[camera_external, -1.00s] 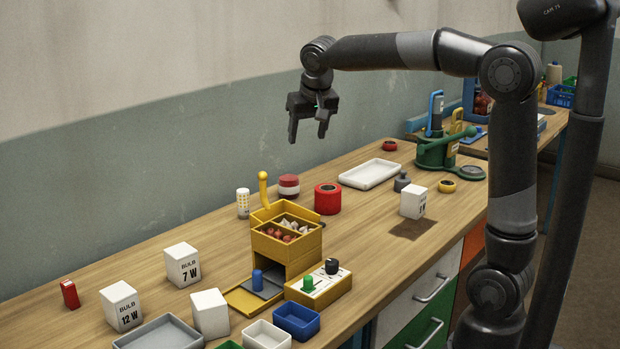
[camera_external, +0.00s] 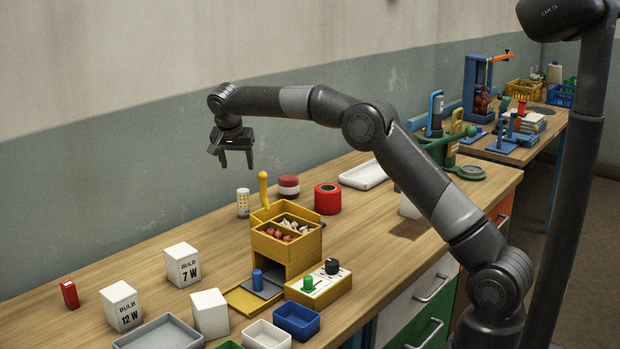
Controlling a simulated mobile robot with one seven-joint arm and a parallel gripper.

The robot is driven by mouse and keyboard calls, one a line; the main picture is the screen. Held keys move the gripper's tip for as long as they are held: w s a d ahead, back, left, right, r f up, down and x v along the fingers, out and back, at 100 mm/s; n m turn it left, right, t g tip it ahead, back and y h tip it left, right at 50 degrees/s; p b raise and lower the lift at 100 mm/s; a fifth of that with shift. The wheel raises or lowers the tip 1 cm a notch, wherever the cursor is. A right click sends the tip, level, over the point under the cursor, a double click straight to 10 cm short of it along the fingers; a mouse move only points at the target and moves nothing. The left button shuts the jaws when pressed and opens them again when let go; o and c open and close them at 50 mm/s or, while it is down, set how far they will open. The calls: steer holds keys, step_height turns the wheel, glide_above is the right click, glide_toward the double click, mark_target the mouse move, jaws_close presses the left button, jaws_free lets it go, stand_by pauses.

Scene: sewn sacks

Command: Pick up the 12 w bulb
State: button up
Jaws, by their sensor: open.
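The 12 W bulb box (camera_external: 122,306) is a white cube labelled "BULB 12 W". It stands on the wooden bench at the lower left, beside a small red box. A similar white box marked "BULB 7 W" (camera_external: 183,265) stands behind it to the right. My gripper (camera_external: 236,165) is open and empty, fingers pointing down. It hangs in the air well above the bench, up and to the right of both bulb boxes.
A small red box (camera_external: 69,294) and a white box with no readable label (camera_external: 210,313) stand nearby. A grey tray (camera_external: 160,335) lies in front. The yellow sorting box (camera_external: 286,251) with its lever (camera_external: 263,188) stands below and right of my gripper.

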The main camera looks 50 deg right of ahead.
mark_target(243, 190)
steer(key=x, duration=1.1)
steer(key=shift+w, duration=0.1)
jaws_close()
stand_by(0.5)
